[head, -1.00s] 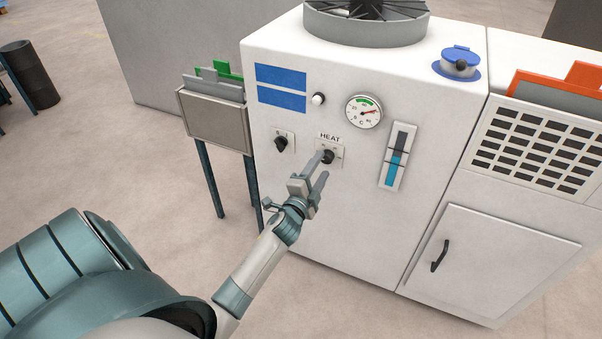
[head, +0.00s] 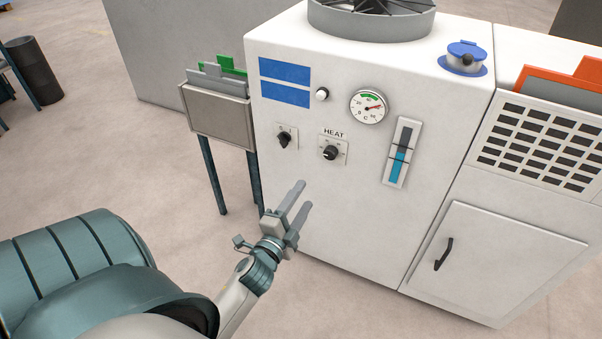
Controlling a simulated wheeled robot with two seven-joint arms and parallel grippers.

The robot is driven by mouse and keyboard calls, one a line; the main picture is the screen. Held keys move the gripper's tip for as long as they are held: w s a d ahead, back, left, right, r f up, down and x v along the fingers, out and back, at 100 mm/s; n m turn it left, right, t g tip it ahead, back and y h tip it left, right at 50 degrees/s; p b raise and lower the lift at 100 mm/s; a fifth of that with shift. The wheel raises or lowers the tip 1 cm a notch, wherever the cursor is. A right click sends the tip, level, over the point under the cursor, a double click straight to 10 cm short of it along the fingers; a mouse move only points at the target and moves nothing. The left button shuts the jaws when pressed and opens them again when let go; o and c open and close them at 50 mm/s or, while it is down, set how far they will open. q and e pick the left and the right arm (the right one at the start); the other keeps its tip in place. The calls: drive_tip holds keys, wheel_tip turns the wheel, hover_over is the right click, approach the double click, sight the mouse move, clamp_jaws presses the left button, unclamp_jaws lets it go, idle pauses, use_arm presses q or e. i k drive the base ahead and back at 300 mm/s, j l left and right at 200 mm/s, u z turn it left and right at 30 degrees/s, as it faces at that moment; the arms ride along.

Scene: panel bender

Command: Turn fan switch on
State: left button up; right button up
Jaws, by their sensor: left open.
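The white machine (head: 330,213) has a round fan (head: 375,22) on its top. On its front are a black rotary switch (head: 285,141) on a small plate at the left and a black knob (head: 330,153) under the label HEAT. Neither plate shows a readable fan label. My left gripper (head: 302,195) is open and empty, below both knobs and apart from them, with its fingers pointing up toward the panel. My right gripper is not in view.
A gauge (head: 368,106), a small white button (head: 321,94) and a blue level indicator (head: 402,153) sit on the same front. A grey bin on legs (head: 217,117) stands close at the left. A blue cap (head: 463,57) is on top.

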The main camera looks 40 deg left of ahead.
sight(283, 137)
drive_tip(key=u, duration=1.35)
